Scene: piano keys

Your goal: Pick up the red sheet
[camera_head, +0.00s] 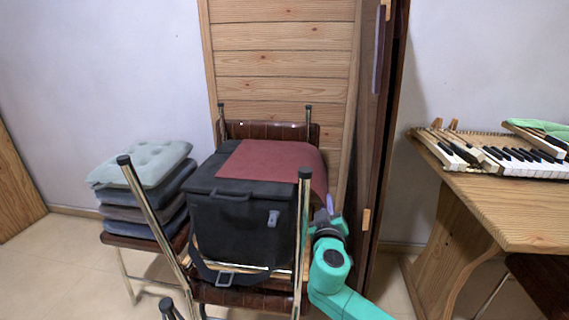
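The red sheet (268,163) lies over the top of a black box (230,222) and hangs over its right side. The box stands on an upturned chair between metal chair legs. My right gripper (329,204) is just to the right of the sheet's hanging edge, close to the chair leg. A small purple fingertip points up there; the other finger is not clear, so I cannot tell if it is open, or if it touches the sheet. My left gripper is not in view.
Metal chair legs (302,232) rise in front of the box. Stacked cushions (145,163) sit on a chair at left. A wooden door (375,130) stands close behind my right arm. A table with piano keys (515,205) is at right. Floor at left is free.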

